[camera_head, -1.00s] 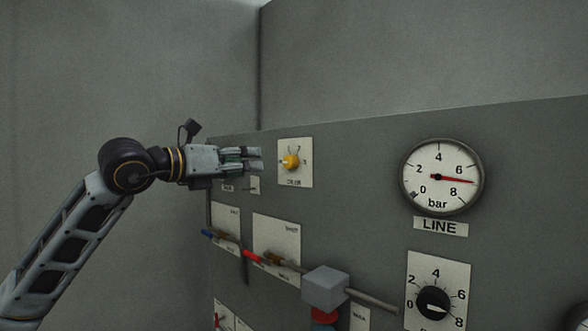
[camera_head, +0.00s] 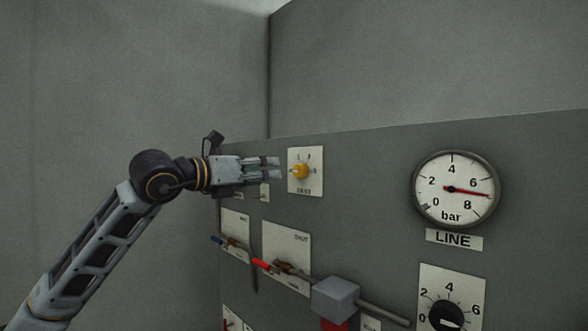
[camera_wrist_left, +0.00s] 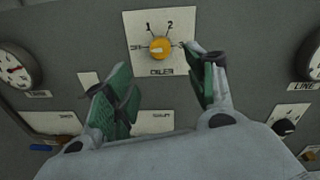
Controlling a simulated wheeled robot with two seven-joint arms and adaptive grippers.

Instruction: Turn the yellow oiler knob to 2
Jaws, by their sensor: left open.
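The yellow oiler knob (camera_head: 299,171) sits on a white plate (camera_head: 306,188) marked OILER on the grey panel. In the left wrist view the knob (camera_wrist_left: 160,48) is ahead of the fingers, with OFF, 1, 2 and a partly covered mark around it. Its pale pointer mark appears turned left, toward OFF. My left gripper (camera_head: 277,168) is open and empty, just left of the knob in the head view and apart from it. In the left wrist view its green-padded fingers (camera_wrist_left: 163,90) are spread below the knob, the right fingertip overlapping the plate's right edge. My right gripper is not in view.
A LINE gauge (camera_head: 456,189) and a black numbered knob (camera_head: 446,316) are at the right. The panel around the oiler plate is clear.

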